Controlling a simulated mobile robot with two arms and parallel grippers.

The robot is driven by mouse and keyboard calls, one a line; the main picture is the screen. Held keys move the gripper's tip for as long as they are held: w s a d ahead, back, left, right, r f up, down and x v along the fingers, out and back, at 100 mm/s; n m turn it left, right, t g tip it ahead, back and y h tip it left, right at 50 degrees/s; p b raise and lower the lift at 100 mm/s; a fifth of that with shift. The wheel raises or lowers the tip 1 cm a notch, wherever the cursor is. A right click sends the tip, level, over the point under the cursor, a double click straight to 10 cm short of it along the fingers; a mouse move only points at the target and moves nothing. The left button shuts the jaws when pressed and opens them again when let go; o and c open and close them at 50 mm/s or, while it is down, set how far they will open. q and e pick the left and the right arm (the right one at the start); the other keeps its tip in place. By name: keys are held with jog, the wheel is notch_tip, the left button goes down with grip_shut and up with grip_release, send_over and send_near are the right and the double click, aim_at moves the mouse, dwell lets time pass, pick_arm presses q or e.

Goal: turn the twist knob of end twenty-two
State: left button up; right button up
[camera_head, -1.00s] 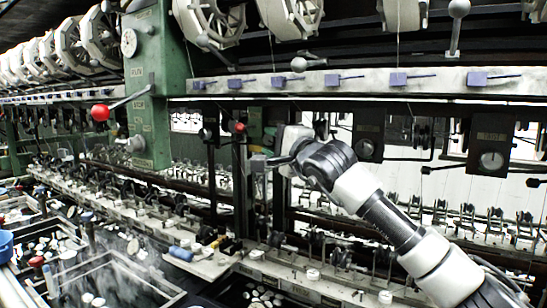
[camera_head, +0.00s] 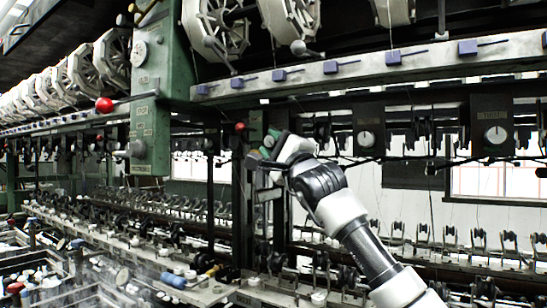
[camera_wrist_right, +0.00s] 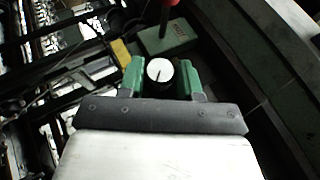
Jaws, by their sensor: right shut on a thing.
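In the right wrist view, a round black knob with a white face and a dark pointer line (camera_wrist_right: 159,71) sits between the two green finger pads of my right gripper (camera_wrist_right: 160,80). The pads are shut on its sides. In the head view, my right gripper (camera_head: 268,148) reaches up to the dark machine front just right of the green post, and hides the knob there. The number of this end cannot be read. My left gripper is not in view.
Similar dials (camera_head: 366,138) (camera_head: 496,134) sit on dark boxes to the right. A red-tipped lever (camera_head: 239,127) stands close left of my right gripper. A green post (camera_head: 150,95) with a red ball handle (camera_head: 104,104) is further left. Reeling basins and rods lie below.

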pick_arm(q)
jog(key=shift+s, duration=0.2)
pick_arm(e)
jog(key=o, duration=0.9)
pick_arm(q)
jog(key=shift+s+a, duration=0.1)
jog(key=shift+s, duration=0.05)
